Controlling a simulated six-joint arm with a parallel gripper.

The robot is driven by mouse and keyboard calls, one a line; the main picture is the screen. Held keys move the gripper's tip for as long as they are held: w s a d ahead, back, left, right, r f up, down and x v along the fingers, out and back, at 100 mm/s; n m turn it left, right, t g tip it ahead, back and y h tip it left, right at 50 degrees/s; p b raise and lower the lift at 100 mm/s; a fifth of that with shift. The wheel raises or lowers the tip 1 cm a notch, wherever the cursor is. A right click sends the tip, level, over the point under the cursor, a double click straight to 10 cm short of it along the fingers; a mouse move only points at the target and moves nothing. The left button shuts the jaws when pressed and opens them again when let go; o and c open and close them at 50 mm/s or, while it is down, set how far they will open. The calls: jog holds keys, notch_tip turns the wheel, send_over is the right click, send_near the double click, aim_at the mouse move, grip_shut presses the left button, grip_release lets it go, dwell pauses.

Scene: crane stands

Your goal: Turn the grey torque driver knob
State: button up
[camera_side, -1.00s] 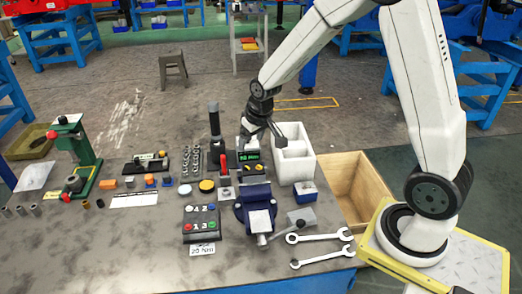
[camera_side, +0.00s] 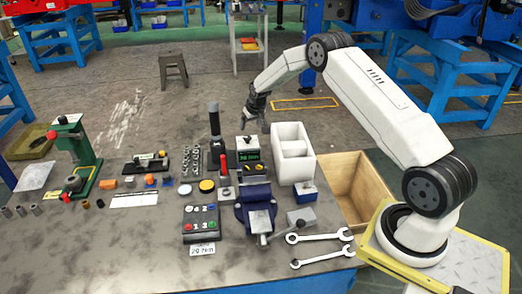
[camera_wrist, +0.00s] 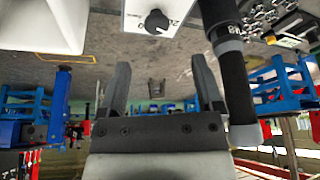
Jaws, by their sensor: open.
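A pale box with a green-lit display (camera_side: 249,155) stands at the back middle of the bench. A dark round knob (camera_wrist: 157,22) sits on its face in the wrist view; in the side view it shows small on top (camera_side: 247,140). A tall dark-handled driver (camera_side: 214,120) stands just left of the box, and its handle (camera_wrist: 232,75) fills the right of the wrist view. My gripper (camera_side: 258,114) hangs above and behind the box, apart from it. In the wrist view my gripper (camera_wrist: 160,82) has its fingers spread, with nothing between them.
A white two-compartment bin (camera_side: 294,155) stands right of the box. A blue vise (camera_side: 256,205), a button panel (camera_side: 201,222) and wrenches (camera_side: 318,237) lie in front. Sockets (camera_side: 191,160) and a green press (camera_side: 75,150) are to the left.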

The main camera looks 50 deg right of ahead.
aim_at(247, 137)
jog(key=shift+w+d+f, duration=0.1)
jog(key=shift+d+f, duration=0.1)
jog(key=shift+d, duration=0.1)
jog(key=shift+f, duration=0.1)
jog(key=shift+x, duration=3.8)
jog(key=shift+w, duration=0.1)
grip_shut()
